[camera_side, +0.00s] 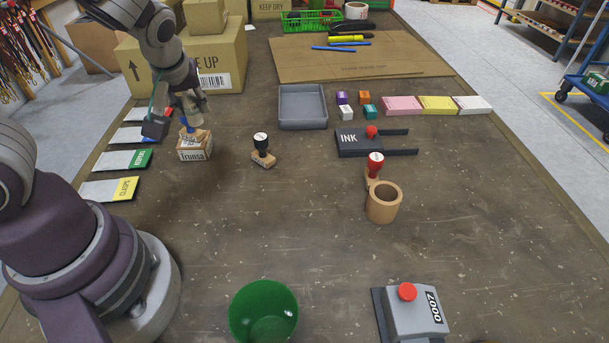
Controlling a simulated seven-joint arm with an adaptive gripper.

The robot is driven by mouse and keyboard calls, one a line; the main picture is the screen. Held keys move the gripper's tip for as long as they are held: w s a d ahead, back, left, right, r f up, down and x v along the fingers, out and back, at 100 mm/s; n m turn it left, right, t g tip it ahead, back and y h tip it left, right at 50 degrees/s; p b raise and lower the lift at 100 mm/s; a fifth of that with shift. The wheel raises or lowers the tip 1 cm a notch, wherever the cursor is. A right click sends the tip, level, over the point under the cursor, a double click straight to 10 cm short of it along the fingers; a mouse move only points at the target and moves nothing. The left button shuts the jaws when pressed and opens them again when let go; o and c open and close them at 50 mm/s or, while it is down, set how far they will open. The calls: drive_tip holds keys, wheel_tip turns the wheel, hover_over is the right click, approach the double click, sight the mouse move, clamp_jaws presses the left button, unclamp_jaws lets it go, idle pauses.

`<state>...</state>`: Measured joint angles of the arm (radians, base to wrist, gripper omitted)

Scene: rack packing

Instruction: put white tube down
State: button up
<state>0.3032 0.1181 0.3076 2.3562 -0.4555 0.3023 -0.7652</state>
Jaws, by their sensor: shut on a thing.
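I cannot make out a white tube in the side view. My gripper (189,122) points down at the upper left, over a small tan and white box (194,153) with dark lettering. It is shut on a small blue-handled thing with a wooden-looking base, which looks like a stamp and is at the box's top. The fingers partly hide it, and I cannot tell whether it touches the box.
A black-handled stamp (262,148) stands right of the box. A grey tray (303,118), an INK pad (365,143) and a round tan holder (384,206) stand farther right. Labelled cards (112,189) lie left. A green bin (263,312) stands in front.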

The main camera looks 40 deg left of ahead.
drive_tip(key=shift+r, duration=0.65)
drive_tip(key=w+d+m+t+h, duration=0.1)
drive_tip(key=w+d+m+h, duration=0.2)
drive_tip(key=w+d+m, duration=0.55)
drive_tip(key=w+d+m+t+h, duration=0.2)
drive_tip(key=d+m+h, duration=0.25)
drive_tip(key=d, duration=0.95)
drive_tip(key=s+d+m+g+h, duration=0.1)
drive_tip(key=s+d+m+h, duration=0.1)
drive_tip(key=d+m, duration=0.65)
drive_tip(key=f, duration=0.4)
drive_tip(key=d+f+n, duration=0.1)
drive_tip(key=f, duration=0.3)
drive_tip(key=d+f+n, duration=0.1)
drive_tip(key=f, duration=0.4)
drive_tip(key=shift+w+d+g, duration=0.1)
drive_tip(key=shift+w+g, duration=0.15)
drive_tip(key=shift+g, duration=0.05)
drive_tip(key=shift+f, duration=0.2)
drive_tip(key=o, duration=0.9)
